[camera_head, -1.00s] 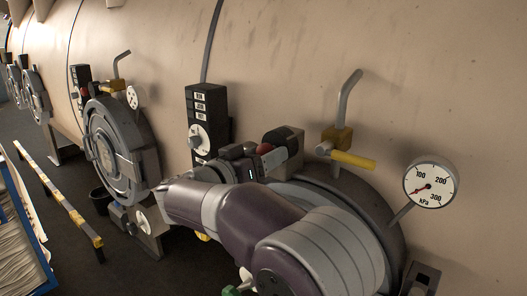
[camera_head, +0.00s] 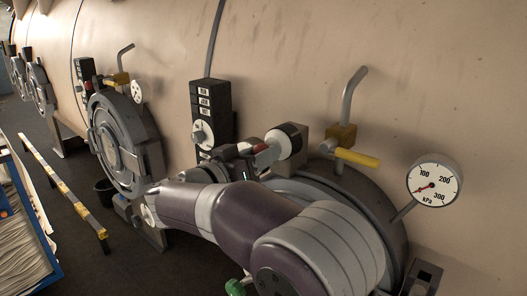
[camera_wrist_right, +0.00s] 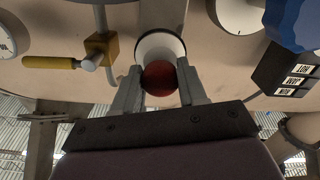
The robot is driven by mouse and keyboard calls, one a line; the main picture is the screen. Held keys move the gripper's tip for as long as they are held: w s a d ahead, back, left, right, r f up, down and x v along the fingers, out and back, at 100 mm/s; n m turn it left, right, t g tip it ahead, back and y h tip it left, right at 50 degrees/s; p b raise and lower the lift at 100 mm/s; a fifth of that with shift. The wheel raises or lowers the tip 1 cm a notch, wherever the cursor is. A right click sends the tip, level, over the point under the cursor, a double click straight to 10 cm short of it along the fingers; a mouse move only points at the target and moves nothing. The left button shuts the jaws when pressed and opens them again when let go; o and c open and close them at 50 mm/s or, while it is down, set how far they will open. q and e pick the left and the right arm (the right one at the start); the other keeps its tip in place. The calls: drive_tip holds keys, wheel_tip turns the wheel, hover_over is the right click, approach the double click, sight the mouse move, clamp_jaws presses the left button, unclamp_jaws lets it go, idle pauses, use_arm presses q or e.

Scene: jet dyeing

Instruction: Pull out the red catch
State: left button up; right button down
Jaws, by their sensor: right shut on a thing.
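The red catch knob (camera_wrist_right: 159,78) sits between the two fingers of my right gripper (camera_wrist_right: 159,88) in the right wrist view, with a pale round collar (camera_wrist_right: 160,48) behind it. In the head view my right gripper (camera_head: 258,160) is shut on the red catch (camera_head: 265,158), partly hidden by the fingers. A pale cylinder (camera_head: 286,142) shows between the red knob and its dark grey block (camera_head: 318,143) above the round door. My left gripper is not in view.
A yellow-handled valve (camera_head: 357,158) and a pressure gauge (camera_head: 433,181) are to the right of the catch. A black control box (camera_head: 211,115) with a dial stands to the left. The grey round door (camera_head: 330,210) lies behind my right arm.

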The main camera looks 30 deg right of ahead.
drive_tip(key=c, duration=0.6)
unclamp_jaws()
drive_tip(key=shift+f, duration=0.3)
drive_tip(key=shift+s+a+r, duration=0.1)
drive_tip(key=shift+a+r, duration=0.05)
drive_tip(key=shift+a, duration=0.05)
drive_tip(key=shift+a, duration=0.1)
drive_tip(key=b+v, duration=0.3)
drive_tip(key=v, duration=0.9)
drive_tip(key=shift+s+a, duration=0.1)
drive_tip(key=shift+a, duration=0.1)
